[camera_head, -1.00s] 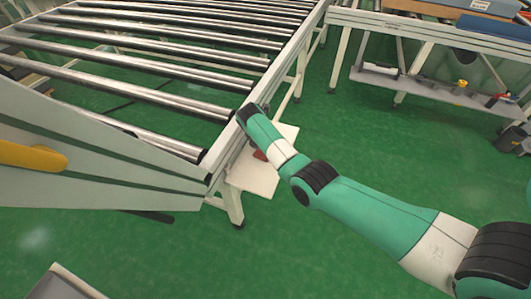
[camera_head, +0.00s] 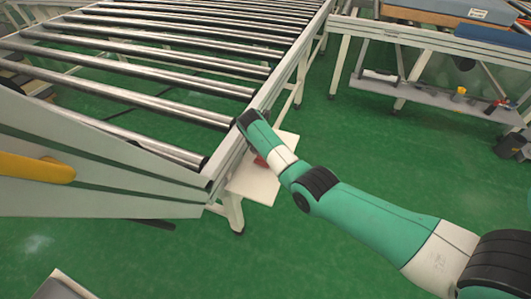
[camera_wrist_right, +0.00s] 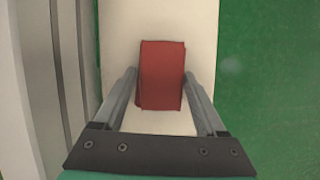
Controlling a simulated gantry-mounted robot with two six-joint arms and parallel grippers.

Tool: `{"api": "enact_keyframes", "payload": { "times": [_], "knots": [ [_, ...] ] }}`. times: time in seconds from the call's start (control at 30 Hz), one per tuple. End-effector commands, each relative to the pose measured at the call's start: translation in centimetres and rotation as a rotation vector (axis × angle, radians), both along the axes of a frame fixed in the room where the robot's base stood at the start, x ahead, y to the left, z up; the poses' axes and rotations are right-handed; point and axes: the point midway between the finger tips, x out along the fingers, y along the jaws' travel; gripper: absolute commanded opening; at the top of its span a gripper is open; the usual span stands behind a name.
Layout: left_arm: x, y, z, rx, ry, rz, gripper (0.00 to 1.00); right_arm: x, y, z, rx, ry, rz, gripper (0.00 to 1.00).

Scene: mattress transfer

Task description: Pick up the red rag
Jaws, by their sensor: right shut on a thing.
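The red rag (camera_wrist_right: 162,75) is a folded red block over a white board in the right wrist view. In the head view only a small bit of the red rag (camera_head: 260,161) shows beside my right arm. My right gripper (camera_wrist_right: 161,78) has one finger on each side of the rag and is shut on it. I cannot tell whether the rag is lifted off the board. In the head view the gripper is hidden behind my forearm. My left gripper is not in view.
The white board (camera_head: 254,183) sticks out from the side of a roller conveyor (camera_head: 272,92). The conveyor's frame and legs stand close to my right arm. A workbench (camera_head: 440,94) with items on its shelf is at the back right. Green floor is open at the front.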

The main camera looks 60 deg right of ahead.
Motion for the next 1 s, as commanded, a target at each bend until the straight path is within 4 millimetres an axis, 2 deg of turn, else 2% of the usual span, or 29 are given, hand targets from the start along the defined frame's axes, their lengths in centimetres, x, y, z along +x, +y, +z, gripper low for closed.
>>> {"api": "enact_keyframes", "payload": {
  "times": [0.03,0.17,0.27,0.43,0.6,0.73,0.83,1.0],
  "knots": [
    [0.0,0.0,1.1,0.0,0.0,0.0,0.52,0.0,0.0,1.2,-0.001,-0.001,0.0,0.19],
    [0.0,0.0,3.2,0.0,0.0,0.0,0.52,-0.1,0.1,3.4,-0.001,-0.001,0.0,0.19],
    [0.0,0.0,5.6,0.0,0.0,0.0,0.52,-1.2,1.0,5.3,-0.001,-0.002,0.0,0.19],
    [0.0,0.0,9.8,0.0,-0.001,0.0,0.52,-3.9,3.3,9.6,-0.001,-0.003,0.001,0.19],
    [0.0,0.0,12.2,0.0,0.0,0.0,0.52,-7.3,6.1,10.9,0.0,0.002,0.001,0.19],
    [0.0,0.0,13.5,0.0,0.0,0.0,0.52,-9.2,7.7,11.8,0.0,0.0,0.001,0.19],
    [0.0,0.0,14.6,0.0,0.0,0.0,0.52,-10.1,8.5,12.3,0.0,0.001,0.001,0.19],
    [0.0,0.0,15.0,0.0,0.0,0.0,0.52,-10.7,9.0,12.3,-0.001,0.0,0.001,0.19]
  ]
}}
